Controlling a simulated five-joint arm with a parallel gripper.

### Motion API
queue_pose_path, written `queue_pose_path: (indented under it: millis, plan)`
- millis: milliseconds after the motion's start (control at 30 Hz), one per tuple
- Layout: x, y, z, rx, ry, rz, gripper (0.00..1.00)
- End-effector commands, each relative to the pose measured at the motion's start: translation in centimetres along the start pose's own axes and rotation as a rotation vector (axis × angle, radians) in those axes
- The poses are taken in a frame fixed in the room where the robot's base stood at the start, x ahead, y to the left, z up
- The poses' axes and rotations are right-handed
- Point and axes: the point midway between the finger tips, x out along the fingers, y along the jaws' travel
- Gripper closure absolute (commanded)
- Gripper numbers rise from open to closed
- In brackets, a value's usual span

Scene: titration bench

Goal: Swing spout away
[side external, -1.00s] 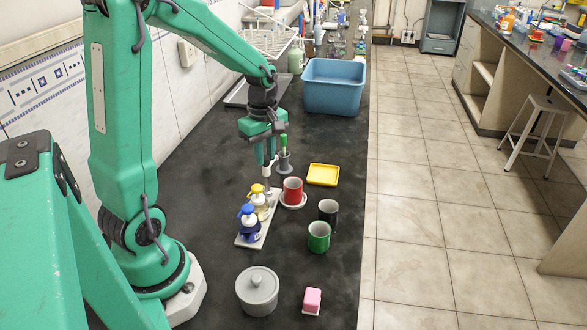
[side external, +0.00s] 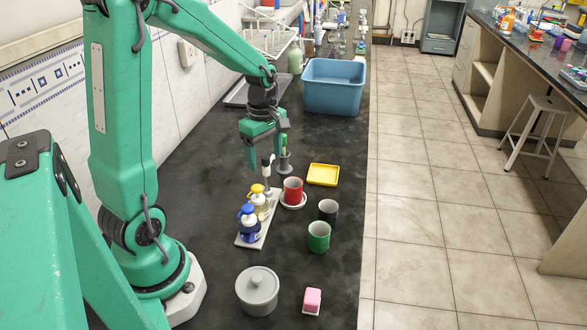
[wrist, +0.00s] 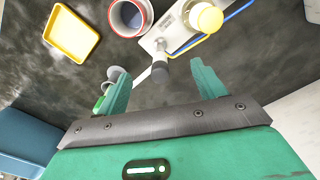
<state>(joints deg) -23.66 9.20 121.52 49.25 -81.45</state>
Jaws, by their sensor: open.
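My gripper (side external: 266,154) is open and empty, low over the back end of a small white stand (side external: 247,238). The spout (side external: 266,166) is a slim white piece with a dark knob, on an upright post at that end. In the wrist view the spout's dark knob (wrist: 160,71) shows between my two spread fingers (wrist: 161,76), apart from both. A white arm runs from it toward the lower left. A red mug (side external: 292,190) stands on a white saucer (side external: 301,204) right of the post. The spout's exact height relative to my fingertips is unclear.
Blue-topped (side external: 249,224) and yellow-topped (side external: 259,202) bottles stand on the stand. A grey holder (side external: 284,164) with a green-handled item is close by my gripper. A yellow tray (side external: 322,175), black mug (side external: 328,210) and green mug (side external: 318,237) stand right. A blue tub (side external: 335,88) is behind.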

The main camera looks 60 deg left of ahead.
Motion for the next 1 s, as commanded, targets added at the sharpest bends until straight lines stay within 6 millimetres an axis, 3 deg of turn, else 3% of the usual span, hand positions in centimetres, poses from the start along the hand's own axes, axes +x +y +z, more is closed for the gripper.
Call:
queue_pose_path:
  millis: [267, 1000]
  plan:
    - [-0.3, 0.0, 0.0, 0.001, 0.000, 0.001, 0.31]
    - [-4.3, 0.0, 0.0, 0.001, 0.000, 0.000, 0.31]
